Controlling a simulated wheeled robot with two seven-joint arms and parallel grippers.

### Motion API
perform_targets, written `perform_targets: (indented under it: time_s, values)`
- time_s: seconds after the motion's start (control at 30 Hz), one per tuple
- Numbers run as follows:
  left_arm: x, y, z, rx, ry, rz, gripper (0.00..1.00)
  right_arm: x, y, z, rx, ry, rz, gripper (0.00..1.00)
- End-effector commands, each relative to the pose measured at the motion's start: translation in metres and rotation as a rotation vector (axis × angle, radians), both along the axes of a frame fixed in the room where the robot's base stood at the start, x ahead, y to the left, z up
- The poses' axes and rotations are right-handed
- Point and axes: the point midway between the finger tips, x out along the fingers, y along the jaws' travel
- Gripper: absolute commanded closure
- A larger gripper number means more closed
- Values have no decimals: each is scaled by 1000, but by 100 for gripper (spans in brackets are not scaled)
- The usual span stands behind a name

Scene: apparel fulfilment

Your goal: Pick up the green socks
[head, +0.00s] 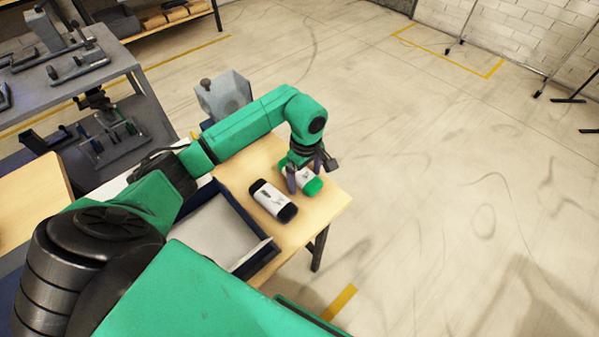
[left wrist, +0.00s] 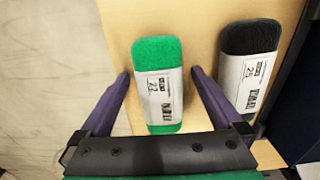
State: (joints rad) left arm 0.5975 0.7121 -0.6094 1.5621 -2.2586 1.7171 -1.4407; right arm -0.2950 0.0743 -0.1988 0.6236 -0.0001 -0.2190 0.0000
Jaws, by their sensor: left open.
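The green socks (head: 313,186) are a rolled bundle with a white paper band, lying on the wooden table near its far right corner. In the left wrist view the green socks (left wrist: 157,55) lie between the two purple fingers of my left gripper (left wrist: 160,85). The fingers are open, one on each side, with a gap to the bundle. In the head view my left gripper (head: 304,178) is above the socks and partly hides them. My right gripper does not show.
Black socks (head: 273,201) with a white band lie beside the green ones; they also show in the left wrist view (left wrist: 251,38). A dark-rimmed tray (head: 240,225) stands on the table to the left. A grey bin (head: 223,95) is behind my arm. Open floor lies to the right.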

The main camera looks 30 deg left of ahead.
Motion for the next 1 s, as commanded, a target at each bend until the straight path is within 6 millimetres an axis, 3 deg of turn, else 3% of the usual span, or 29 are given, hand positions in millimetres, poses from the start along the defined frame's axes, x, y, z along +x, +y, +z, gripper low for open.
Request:
perform_targets:
  time_s: [0.07,0.3,0.57,0.73,0.87,1.0]
  values:
    - [0,0,0,0,0,0,0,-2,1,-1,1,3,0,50]
    - [0,0,0,0,0,0,86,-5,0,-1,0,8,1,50]
    - [0,0,2,0,-1,0,86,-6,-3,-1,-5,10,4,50]
    - [1,1,17,1,-3,0,86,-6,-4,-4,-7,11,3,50]
    - [2,1,49,0,-9,0,86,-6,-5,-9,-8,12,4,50]
    - [2,0,104,1,-11,-1,86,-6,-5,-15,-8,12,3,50]
